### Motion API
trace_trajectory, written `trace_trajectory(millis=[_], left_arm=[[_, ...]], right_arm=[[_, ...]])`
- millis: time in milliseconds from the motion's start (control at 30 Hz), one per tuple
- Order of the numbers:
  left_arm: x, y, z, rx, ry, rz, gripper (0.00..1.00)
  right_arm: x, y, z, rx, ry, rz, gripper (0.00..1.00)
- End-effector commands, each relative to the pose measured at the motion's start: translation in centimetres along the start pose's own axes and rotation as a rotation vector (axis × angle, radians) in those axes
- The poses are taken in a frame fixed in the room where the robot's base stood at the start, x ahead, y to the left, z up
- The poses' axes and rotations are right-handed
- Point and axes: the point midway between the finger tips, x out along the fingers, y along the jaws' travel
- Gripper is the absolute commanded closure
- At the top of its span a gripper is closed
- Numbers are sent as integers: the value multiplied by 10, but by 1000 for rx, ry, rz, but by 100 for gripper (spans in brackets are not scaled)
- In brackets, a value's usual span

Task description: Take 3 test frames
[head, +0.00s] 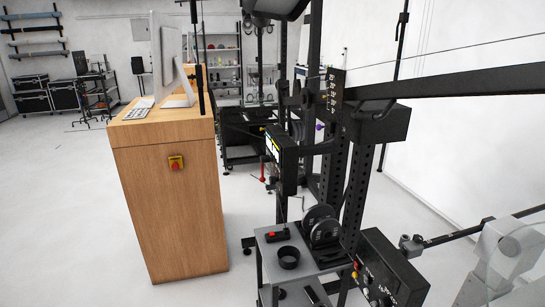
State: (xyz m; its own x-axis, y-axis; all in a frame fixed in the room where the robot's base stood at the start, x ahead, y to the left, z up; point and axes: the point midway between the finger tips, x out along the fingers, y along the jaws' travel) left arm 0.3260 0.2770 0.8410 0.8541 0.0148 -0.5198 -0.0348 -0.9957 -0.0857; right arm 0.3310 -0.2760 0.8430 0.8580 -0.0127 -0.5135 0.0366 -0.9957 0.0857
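A wooden desk (170,205) stands left of centre. A monitor (170,60), seen nearly edge-on, and a white keyboard (138,108) are on its top. A black rig of upright posts (359,190) stands to the right. It carries a small lit screen (273,150) and a black box with a row of controls (331,94). A control box with coloured buttons (385,270) is at its lower right. I cannot read the screen. Neither of my grippers shows.
A small grey cart (272,252) holds a black ring (288,257), dark discs (320,224) and a small box with a red top (278,234). A long dark beam (460,80) crosses the right side. Open floor (70,220) lies left of the desk.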

Motion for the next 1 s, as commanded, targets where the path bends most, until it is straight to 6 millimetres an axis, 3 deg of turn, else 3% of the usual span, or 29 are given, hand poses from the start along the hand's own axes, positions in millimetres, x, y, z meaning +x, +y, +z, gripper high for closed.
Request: trace_trajectory(millis=[133, 533, 1000], left_arm=[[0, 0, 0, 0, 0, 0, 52], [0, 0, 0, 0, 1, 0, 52], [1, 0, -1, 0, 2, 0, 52]], right_arm=[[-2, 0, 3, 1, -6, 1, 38], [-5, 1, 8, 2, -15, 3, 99], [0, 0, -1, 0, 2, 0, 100]])
